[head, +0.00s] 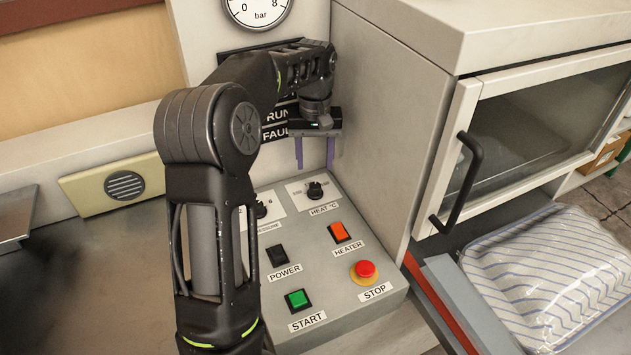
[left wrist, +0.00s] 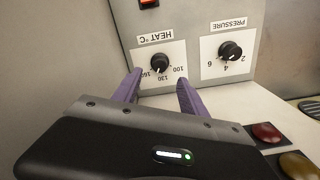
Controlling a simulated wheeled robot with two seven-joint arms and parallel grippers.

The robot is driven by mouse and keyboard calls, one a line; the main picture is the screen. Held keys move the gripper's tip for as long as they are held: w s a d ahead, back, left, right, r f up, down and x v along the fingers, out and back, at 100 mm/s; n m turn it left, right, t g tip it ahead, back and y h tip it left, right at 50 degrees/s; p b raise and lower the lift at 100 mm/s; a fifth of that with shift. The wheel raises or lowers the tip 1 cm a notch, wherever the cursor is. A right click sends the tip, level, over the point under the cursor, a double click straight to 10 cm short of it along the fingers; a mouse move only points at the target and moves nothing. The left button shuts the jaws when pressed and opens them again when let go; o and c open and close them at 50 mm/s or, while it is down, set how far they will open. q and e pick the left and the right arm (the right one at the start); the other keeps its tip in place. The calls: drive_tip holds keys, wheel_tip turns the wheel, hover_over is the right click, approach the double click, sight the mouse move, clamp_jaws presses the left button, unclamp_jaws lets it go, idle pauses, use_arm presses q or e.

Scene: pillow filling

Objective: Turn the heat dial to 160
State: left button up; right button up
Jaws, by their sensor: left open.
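The heat dial (head: 315,190) is a black knob on a white plate marked HEAT °C, at the top right of the sloped control panel. In the left wrist view the dial (left wrist: 159,63) appears upside down, with the marks 100, 130 and 160 around it. Its exact setting is too small to read surely. My left gripper (head: 315,160) is open and empty, its two purple fingers pointing down just above and behind the dial. In the left wrist view the fingertips (left wrist: 159,78) stand on either side of the dial's scale, apart from the knob. My right gripper is not in view.
The pressure dial (left wrist: 230,50) is beside the heat dial. The panel also has a black POWER switch (head: 276,255), an orange HEATER switch (head: 339,232), a green START button (head: 297,299) and a red STOP button (head: 365,270). A grey cabinet wall (head: 385,130) rises close on the right.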

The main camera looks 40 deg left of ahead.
sight(315, 185)
use_arm(q)
drive_tip(key=shift+f+p, duration=0.4)
drive_tip(key=shift+f, duration=3.55)
drive_tip(key=shift+c, duration=0.4)
clamp_jaws()
